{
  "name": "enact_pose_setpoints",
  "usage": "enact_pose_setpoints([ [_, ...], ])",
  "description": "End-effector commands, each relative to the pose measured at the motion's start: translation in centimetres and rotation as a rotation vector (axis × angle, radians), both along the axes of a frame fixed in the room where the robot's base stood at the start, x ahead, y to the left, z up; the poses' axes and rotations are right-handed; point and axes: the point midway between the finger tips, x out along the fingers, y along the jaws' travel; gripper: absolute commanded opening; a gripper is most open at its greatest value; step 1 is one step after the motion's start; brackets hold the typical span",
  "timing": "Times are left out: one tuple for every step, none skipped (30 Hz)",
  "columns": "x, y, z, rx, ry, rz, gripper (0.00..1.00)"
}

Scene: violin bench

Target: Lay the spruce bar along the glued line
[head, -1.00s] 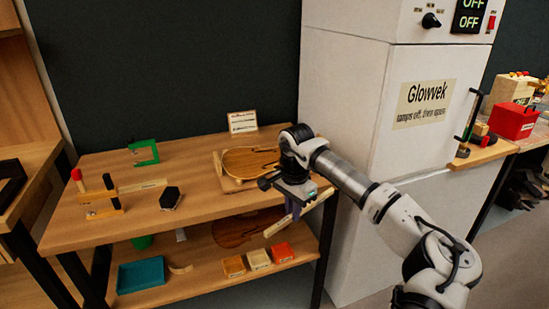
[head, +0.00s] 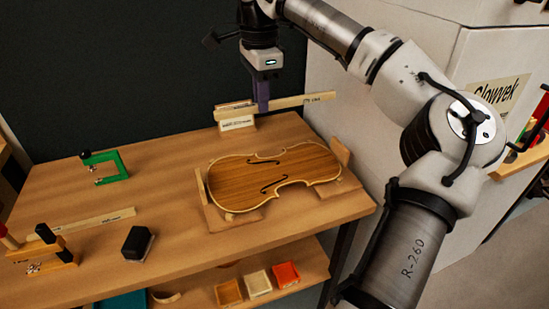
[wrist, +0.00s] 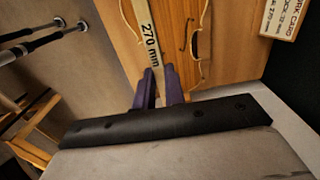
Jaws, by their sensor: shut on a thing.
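My gripper (head: 262,100) is shut on the spruce bar (head: 300,101), a long pale strip held level above the back right of the bench in the head view. In the wrist view the bar (wrist: 143,22) shows a "270 mm" mark and runs away from the purple fingers (wrist: 159,90). The violin plate (head: 275,177), brown with two dark f-holes, lies in a wooden cradle (head: 232,220) below and nearer than the bar. The bar is apart from the plate. I cannot make out a glue line on it.
A printed card (head: 238,124) stands behind the plate. A green clamp (head: 108,168), a dark block (head: 138,243), another pale strip (head: 92,224) and a wooden clamp (head: 42,250) are on the bench's left half. A white cabinet (head: 400,75) stands close on the right.

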Motion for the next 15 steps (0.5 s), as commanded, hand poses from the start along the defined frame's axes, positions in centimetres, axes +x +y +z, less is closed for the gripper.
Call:
enact_pose_setpoints([
  [-0.1, 0.1, 0.3, -0.001, -0.001, -0.003, 0.0],
  [-0.2, 0.2, 0.4, -0.001, -0.001, -0.005, 0.0],
  [-0.2, 0.2, 0.3, -0.001, 0.0, -0.007, 0.0],
  [-0.2, 0.2, 0.1, -0.001, 0.0, -0.008, 0.0],
  [-0.2, 0.2, -0.2, -0.001, 0.001, -0.009, 0.0],
  [-0.3, 0.2, -0.8, -0.001, 0.003, -0.008, 0.0],
  [-0.3, 0.3, -1.4, 0.0, 0.003, -0.007, 0.0],
  [-0.3, 0.2, -2.1, 0.001, 0.003, -0.007, 0.0],
  [-0.3, 0.2, -3.1, 0.0, 0.004, -0.006, 0.0],
  [-0.3, 0.2, -4.0, 0.0, 0.003, -0.007, 0.0],
  [-0.3, 0.2, -4.8, 0.001, 0.004, -0.007, 0.0],
  [-0.4, 0.3, -5.8, 0.001, 0.003, -0.006, 0.0],
  [-0.3, 0.2, -6.7, 0.001, 0.004, -0.007, 0.0],
  [-0.3, 0.3, -7.5, 0.0, 0.004, -0.006, 0.0],
  [-0.4, 0.3, -8.5, 0.002, 0.004, -0.005, 0.0],
])
